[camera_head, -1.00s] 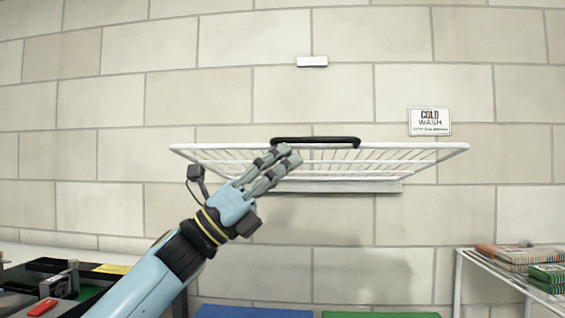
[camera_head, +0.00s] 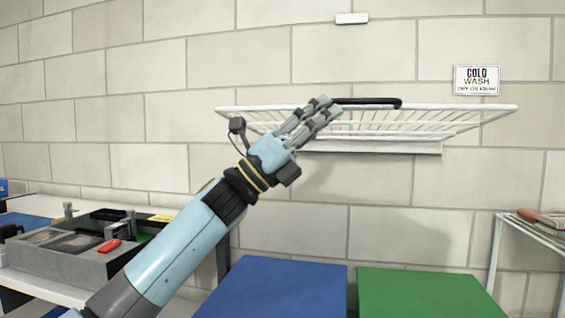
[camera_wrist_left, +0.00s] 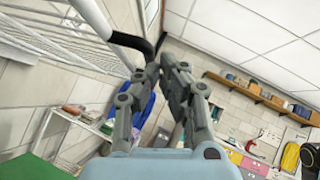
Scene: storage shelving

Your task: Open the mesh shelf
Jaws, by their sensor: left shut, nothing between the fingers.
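The white mesh shelf (camera_head: 450,122) is on the tiled wall in the head view, folded out and close to level. A black handle (camera_head: 368,102) sits on its front edge. My left gripper (camera_head: 331,104) is shut and empty, its fingertips just by the left end of the handle and overlapping it in the picture. In the left wrist view the shelf's wires (camera_wrist_left: 60,38) are at the upper left. The black handle (camera_wrist_left: 130,41) comes down beside the fingertips (camera_wrist_left: 165,66); contact cannot be told. My right gripper is not in view.
A blue box top (camera_head: 280,288) and a green one (camera_head: 425,292) stand below the shelf. A grey tray (camera_head: 75,258) with tools sits on a table at left. A white rack (camera_head: 520,232) stands at right.

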